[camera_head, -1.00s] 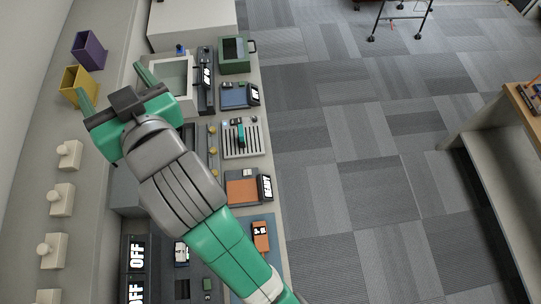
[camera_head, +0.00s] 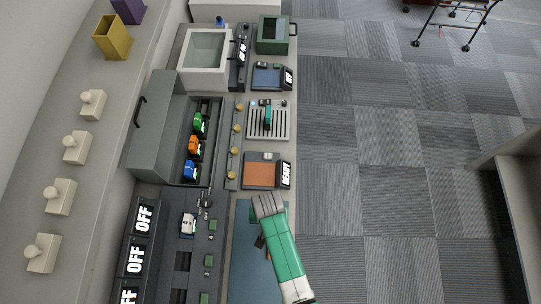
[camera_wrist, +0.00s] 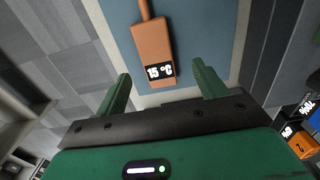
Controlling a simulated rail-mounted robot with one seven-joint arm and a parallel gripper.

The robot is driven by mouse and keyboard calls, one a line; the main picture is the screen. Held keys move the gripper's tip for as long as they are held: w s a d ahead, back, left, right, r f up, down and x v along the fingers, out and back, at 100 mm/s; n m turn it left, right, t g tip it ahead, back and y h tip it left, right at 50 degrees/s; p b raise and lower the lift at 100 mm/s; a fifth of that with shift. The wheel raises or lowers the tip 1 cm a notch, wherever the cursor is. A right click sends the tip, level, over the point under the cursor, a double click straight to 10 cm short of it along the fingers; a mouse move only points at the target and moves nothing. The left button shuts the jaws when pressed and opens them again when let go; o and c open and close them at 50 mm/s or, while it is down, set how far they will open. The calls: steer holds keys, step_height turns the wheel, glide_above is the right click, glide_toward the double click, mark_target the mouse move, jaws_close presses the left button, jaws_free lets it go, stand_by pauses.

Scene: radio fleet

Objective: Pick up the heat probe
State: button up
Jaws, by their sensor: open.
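The heat probe is an orange handheld device (camera_wrist: 152,42) with a "15 °C" display at its near end and a thin stem at the other. It lies on a blue mat (camera_wrist: 200,32), which also shows in the head view (camera_head: 247,285). My gripper (camera_wrist: 161,68) is open, its green fingers on either side of the probe's display end in the picture. The fingers appear apart from the probe, with nothing between them held. In the head view my arm covers the gripper and most of the probe.
An orange pad with a "READY" display (camera_head: 262,171) lies beyond the mat. A vented plate (camera_head: 267,122) is farther back. An open grey drawer or case (camera_head: 165,130) holds green, orange and blue items. Panels reading "OFF" (camera_head: 137,258) stand left. Open floor lies right.

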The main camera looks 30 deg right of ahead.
steer(key=f, duration=0.5)
steer(key=shift+s+d+f, duration=0.15)
steer(key=shift+s+f, duration=0.1)
steer(key=shift+s, duration=0.05)
steer(key=c, duration=1.2)
steer(key=shift+r, duration=0.55)
step_height(320, 180, up, 2)
steer(key=shift+r, duration=0.2)
steer(key=s+a, duration=0.2)
steer(key=s, duration=0.2)
steer(key=s+a+r, duration=0.1)
steer(key=s+a, duration=0.1)
steer(key=s, duration=0.3)
steer(key=s+a, duration=0.2)
steer(key=s, duration=0.3)
steer(key=shift+s+a+r, duration=0.25)
steer(key=shift+a+r, duration=0.05)
steer(key=shift+a, duration=0.1)
